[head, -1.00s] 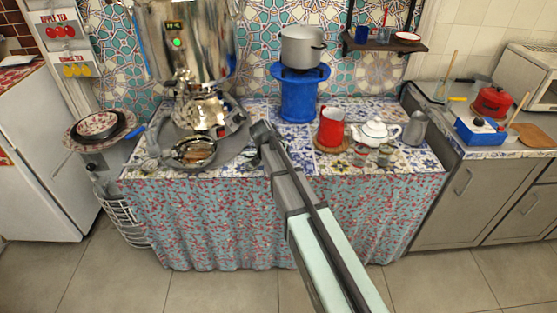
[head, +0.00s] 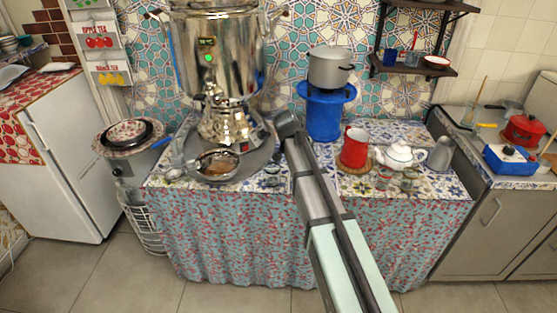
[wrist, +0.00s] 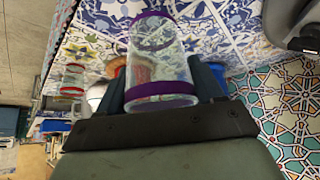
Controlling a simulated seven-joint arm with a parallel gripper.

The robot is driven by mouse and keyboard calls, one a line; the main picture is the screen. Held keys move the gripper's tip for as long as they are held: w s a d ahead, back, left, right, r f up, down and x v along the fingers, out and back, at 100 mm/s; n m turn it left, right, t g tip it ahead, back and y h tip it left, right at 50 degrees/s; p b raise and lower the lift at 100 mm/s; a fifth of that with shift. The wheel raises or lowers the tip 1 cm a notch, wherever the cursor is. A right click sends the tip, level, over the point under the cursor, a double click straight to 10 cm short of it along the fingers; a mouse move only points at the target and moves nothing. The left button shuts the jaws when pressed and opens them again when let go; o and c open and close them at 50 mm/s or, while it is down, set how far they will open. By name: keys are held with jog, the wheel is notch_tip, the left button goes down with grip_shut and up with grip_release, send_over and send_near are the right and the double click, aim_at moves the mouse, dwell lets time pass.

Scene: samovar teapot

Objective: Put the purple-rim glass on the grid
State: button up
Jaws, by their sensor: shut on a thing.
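The purple-rim glass (wrist: 163,66) is clear, with a purple band at each end. In the wrist view it sits between the two dark fingers of my gripper (wrist: 160,88), which are shut on it. The patterned tile counter shows behind and through the glass. In the head view my arm reaches over the counter, and its links hide most of the gripper and the glass. I cannot clearly make out the grid; a metal bowl (head: 217,166) stands below the samovar's (head: 218,60) tap, on a dark round tray (head: 252,158).
Right of my arm stand a blue stove (head: 323,112) with a pot (head: 330,68), a red jug (head: 355,147), a white teapot (head: 399,156) and a grey jug (head: 439,154). Small glasses (wrist: 72,80) stand near the counter's front edge. A shelf (head: 410,70) hangs above.

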jog(key=shift+s+d, duration=0.15)
jog(key=shift+s, duration=0.05)
jog(key=s+d+f+n+t+y, duration=0.1)
jog(key=s+d+f+n+y, duration=0.2)
jog(key=s+f+n+y, duration=0.35)
jog(key=s+a+r+n, duration=0.2)
jog(key=s+a+n, duration=0.15)
jog(key=a, duration=1.45)
jog(key=s+a+r+n, duration=0.15)
jog(key=s+a, duration=0.25)
jog(key=a, duration=1.3)
jog(key=m+h, duration=0.4)
jog(key=m, duration=0.3)
send_near(220, 163)
jog(key=shift+w+f, duration=0.35)
jog(key=shift+w, duration=0.55)
jog(key=w, duration=0.2)
jog(key=w+f, duration=0.1)
jog(key=shift+w+d, duration=0.2)
jog(key=shift+d, duration=0.2)
jog(key=shift+f, duration=0.25)
